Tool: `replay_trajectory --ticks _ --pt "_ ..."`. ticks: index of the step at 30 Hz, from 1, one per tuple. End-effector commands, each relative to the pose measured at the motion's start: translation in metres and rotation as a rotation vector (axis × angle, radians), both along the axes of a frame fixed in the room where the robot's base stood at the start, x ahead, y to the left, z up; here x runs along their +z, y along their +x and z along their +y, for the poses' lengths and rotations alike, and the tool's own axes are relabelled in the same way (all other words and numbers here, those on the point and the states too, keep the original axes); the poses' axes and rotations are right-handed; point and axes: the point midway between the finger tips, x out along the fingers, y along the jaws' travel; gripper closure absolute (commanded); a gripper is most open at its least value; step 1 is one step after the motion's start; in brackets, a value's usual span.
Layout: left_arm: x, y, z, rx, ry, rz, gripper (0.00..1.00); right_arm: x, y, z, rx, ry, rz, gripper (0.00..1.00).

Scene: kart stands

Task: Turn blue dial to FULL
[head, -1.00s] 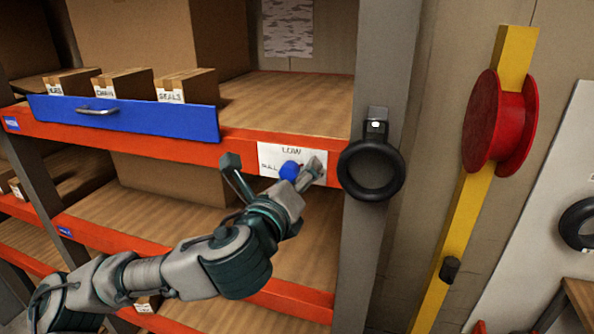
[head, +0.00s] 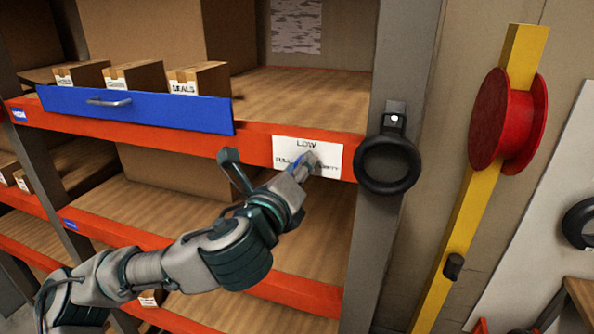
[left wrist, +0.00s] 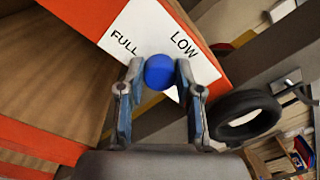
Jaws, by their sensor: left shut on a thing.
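The blue dial (left wrist: 160,72) is a round knob on a white label plate (head: 334,155) on the orange shelf beam. The plate reads LOW at its top and FULL at its left; the word at its right is partly covered. My left gripper (head: 302,162) reaches the dial from the front and hides most of it in the head view. In the left wrist view its two fingers stand on either side of the dial, shut on it. Any pointer on the dial is hidden. My right gripper is in neither view.
A black ring (head: 388,164) hangs on the grey post right of the plate. A blue drawer front (head: 150,108) with several boxes behind it is at left. A red spool (head: 507,120) sits on a yellow post. Open shelf space lies below the beam.

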Motion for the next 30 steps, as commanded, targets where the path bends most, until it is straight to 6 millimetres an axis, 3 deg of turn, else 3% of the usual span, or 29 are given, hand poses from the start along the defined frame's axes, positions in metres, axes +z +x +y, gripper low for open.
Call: replay_trajectory --ticks 1,16,30 --pt "-0.01 0.002 -0.001 0.0 -0.015 0.025 1.0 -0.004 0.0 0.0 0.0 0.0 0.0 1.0" --pt "-0.014 0.003 -0.003 -0.001 -0.423 0.162 1.0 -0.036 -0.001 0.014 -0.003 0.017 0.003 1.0" --pt "-0.014 0.003 -0.003 0.001 -0.849 0.301 1.0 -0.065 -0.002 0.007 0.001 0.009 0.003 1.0"
